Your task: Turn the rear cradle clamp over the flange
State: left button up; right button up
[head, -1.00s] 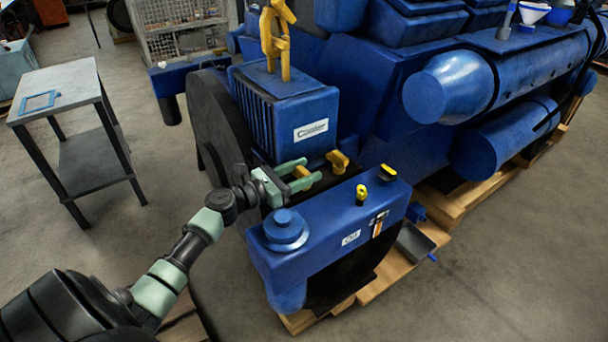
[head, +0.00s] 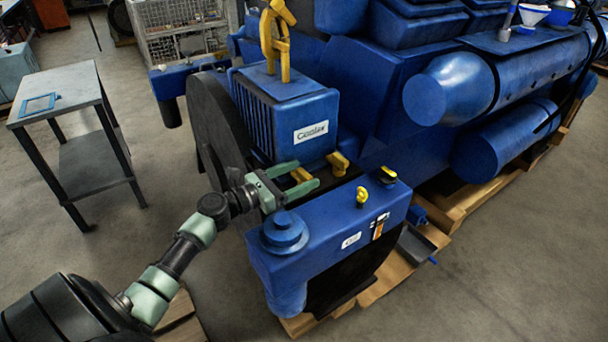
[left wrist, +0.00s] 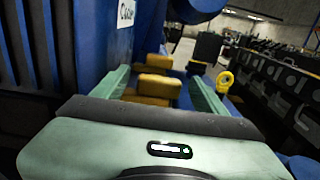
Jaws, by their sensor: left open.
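Two yellow clamps sit in the gap between the blue cooler box and the blue front housing. The nearer clamp (head: 300,175) shows between the fingers of my left gripper (head: 307,174), which is open. The other clamp (head: 338,161) stands just beyond the fingertips, to the right. In the left wrist view the fingers (left wrist: 165,85) flank a near yellow block (left wrist: 153,87); another yellow block (left wrist: 159,62) lies beyond it. I cannot tell whether the fingers touch the near clamp. I cannot pick out the flange. My right gripper is not in view.
The cooler box (head: 292,113) with a yellow lifting eye (head: 275,40) rises behind the gripper. The front housing (head: 345,225) has a round cap (head: 285,230) and yellow-topped fittings (head: 362,195). A grey side table (head: 60,92) stands left, with open floor around it.

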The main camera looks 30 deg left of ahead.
pick_arm(q)
jog(key=b+v, duration=0.1)
jog(key=v, duration=0.5)
dwell(0.5)
